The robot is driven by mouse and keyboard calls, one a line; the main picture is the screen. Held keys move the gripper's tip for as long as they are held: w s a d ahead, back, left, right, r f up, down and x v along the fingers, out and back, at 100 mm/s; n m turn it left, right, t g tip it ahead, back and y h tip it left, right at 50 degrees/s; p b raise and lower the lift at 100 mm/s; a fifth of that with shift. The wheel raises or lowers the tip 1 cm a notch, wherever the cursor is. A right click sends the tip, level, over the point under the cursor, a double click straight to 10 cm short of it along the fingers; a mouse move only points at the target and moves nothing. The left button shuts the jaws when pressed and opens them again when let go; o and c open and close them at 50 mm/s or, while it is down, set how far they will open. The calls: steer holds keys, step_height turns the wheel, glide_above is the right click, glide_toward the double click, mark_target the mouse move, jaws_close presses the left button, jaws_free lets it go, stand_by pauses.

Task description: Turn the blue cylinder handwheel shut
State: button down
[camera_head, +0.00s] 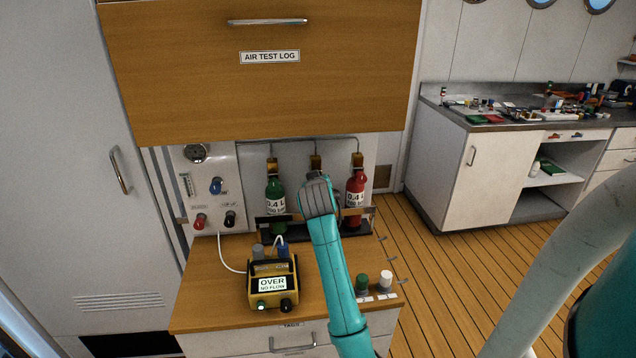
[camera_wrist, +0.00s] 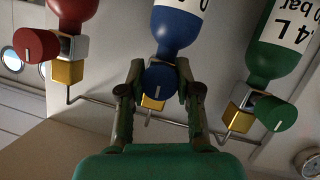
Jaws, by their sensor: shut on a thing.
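The blue cylinder (camera_wrist: 178,25) stands between the red and green cylinders in the wrist view, which shows them upside down. Its round blue handwheel (camera_wrist: 160,84) sits at its neck, with a white line on the face. My gripper (camera_wrist: 160,74) has one finger on each side of this handwheel and is shut on it. In the head view my teal arm and grey wrist hide the blue cylinder and the fingers. Only the brass valve block (camera_head: 316,162) shows above the wrist.
The green cylinder (camera_head: 275,190) and red cylinder (camera_head: 355,188) stand close on either side. A yellow meter (camera_head: 285,268) reading "OVER NO FLOW" sits on the wooden counter (camera_head: 210,300). Green (camera_head: 361,281) and white (camera_head: 386,280) caps stand at its right. A wooden cabinet (camera_head: 200,95) overhangs.

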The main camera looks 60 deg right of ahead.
steer(key=shift+s+f, duration=0.1)
steer(key=shift+f, duration=0.05)
stand_by(0.5)
steer(key=c, duration=0.8)
jaws_free()
steer(key=v, duration=1.2)
steer(key=shift+d, duration=0.15)
